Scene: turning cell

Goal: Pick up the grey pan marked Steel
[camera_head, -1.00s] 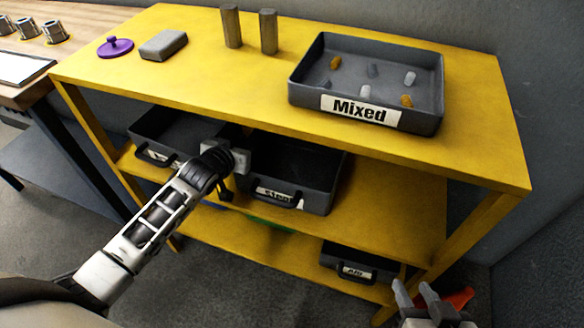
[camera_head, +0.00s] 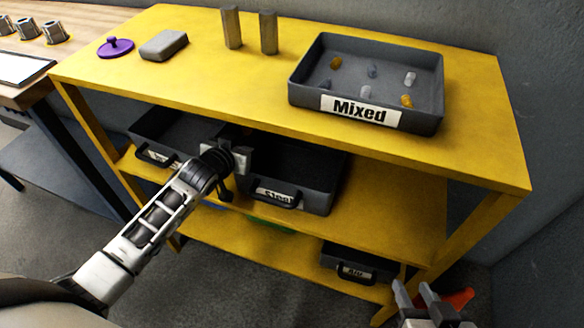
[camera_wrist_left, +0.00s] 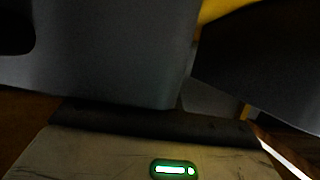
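The grey pan marked Steel (camera_head: 318,199) sits on the middle shelf of the yellow rack, with its label and dark handle (camera_head: 284,202) at the front. My left gripper (camera_head: 240,157) is at the left end of this pan, beside the neighbouring pan. The left wrist view shows grey surfaces (camera_wrist_left: 110,60) very close, too dark to tell which pan or whether the fingers hold anything. My right gripper (camera_head: 418,296) is at the bottom right, its fingers apart and empty.
Another grey pan (camera_head: 150,125) stands just left of the Steel pan. The Mixed tray (camera_head: 425,122) with several small pieces is on the yellow top (camera_head: 200,85), above the shelf. A further pan (camera_head: 358,262) is on the bottom shelf. Shelf room (camera_head: 385,215) is free to the right.

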